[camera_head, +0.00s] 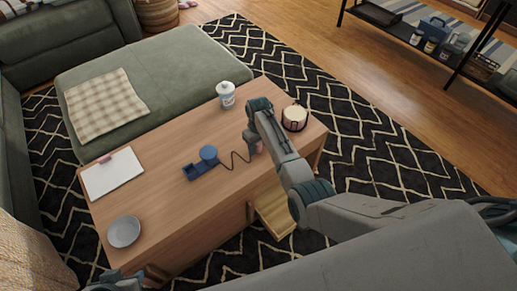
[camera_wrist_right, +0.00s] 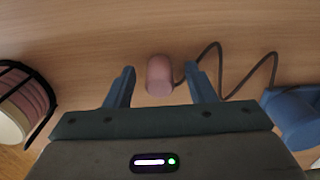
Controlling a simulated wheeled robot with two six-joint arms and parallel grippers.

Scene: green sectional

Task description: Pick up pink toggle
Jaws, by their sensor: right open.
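The pink toggle (camera_wrist_right: 160,76) is a small rounded piece on the wooden table, with a dark cord beside it. In the right wrist view it lies between the two fingers of my right gripper (camera_wrist_right: 158,70), with a gap on either side. In the head view my right gripper (camera_head: 256,143) is low over the table, and the toggle is mostly hidden by it. The cord runs toward a blue device (camera_head: 201,167), which also shows in the right wrist view (camera_wrist_right: 294,115). My left gripper (camera_head: 118,281) shows only partly at the bottom edge; its fingers are unclear.
A round pinkish container with dark bands (camera_head: 294,118) stands right of my right gripper. A white jar (camera_head: 226,95) stands at the table's back edge. A clipboard (camera_head: 113,174) and a grey bowl (camera_head: 124,232) lie at left. A drawer (camera_head: 273,211) is open below.

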